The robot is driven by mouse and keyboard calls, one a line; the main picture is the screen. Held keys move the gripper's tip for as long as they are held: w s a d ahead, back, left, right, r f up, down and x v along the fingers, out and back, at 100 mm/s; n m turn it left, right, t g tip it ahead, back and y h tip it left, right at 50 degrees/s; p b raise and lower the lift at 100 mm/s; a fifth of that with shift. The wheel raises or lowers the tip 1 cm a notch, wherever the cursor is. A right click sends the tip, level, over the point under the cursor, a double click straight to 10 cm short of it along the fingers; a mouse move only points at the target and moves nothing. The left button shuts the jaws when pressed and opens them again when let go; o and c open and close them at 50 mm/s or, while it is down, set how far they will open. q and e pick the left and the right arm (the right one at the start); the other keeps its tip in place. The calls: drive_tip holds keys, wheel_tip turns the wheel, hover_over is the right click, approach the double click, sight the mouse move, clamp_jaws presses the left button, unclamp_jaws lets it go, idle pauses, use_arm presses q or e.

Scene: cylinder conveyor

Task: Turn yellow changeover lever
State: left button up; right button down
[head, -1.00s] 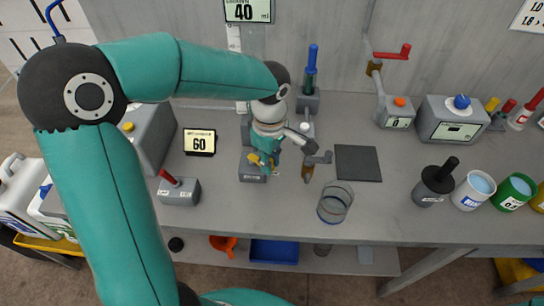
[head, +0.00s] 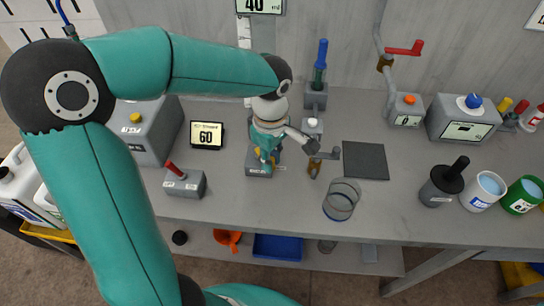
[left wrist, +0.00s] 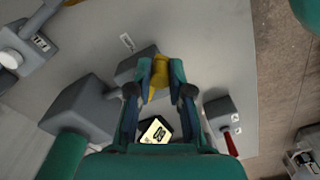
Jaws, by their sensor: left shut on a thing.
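The yellow changeover lever (left wrist: 159,77) sits on a small grey box (head: 257,171) in the middle of the bench. In the left wrist view it stands between the two fingers of my left gripper (left wrist: 161,84), which is shut on it. In the head view my left gripper (head: 267,158) comes down over the box from above, and only small yellow bits of the lever show around the fingers. My right gripper is not in view.
A box with a red lever (head: 184,182) and a "60" display (head: 206,135) stand to the left. Close on the right are a grey-handled valve (head: 316,164) and a glass beaker (head: 341,199). A dark flat pad (head: 365,160) lies further right.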

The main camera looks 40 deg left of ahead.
use_arm(q)
drive_tip(key=shift+s+f, duration=0.15)
drive_tip(key=shift+s+a, duration=0.15)
drive_tip(key=shift+s, duration=0.2)
drive_tip(key=shift+s+a, duration=0.15)
drive_tip(key=shift+s, duration=0.1)
drive_tip(key=shift+b, duration=0.3)
drive_tip(key=shift+s, duration=0.1)
drive_tip(key=shift+s+a, duration=0.55)
